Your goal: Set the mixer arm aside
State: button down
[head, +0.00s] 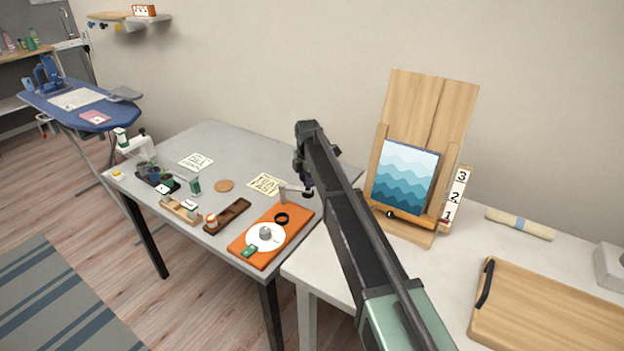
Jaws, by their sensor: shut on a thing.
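My gripper (308,190) hangs over the right part of the grey table (231,147), near the far right corner of the orange mat. It is shut on a small light grey piece, seemingly the mixer arm (291,188), which extends left from the jaws. The jaws are small and partly hidden by my dark arm. I cannot tell whether the mixer arm touches the mat. The orange mat (240,249) bears a white disc (252,242) with a grey hub (266,232), a black ring (282,218) and a green block (249,251).
Left on the table are wooden trays (228,215), a cork disc (224,186), paper cards (196,161), plants and a white machine (136,145). Right, a white table holds an easel with a wave picture (405,178), number cards (455,197), a rolled cloth (520,224) and a wooden board (545,315).

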jog(key=c, duration=0.8)
grip_release()
jog(key=shift+c, duration=0.2)
notch_tip(320, 180, up, 11)
jog(key=p, duration=1)
jog(key=shift+p, duration=0.4)
jog(key=shift+f, duration=0.15)
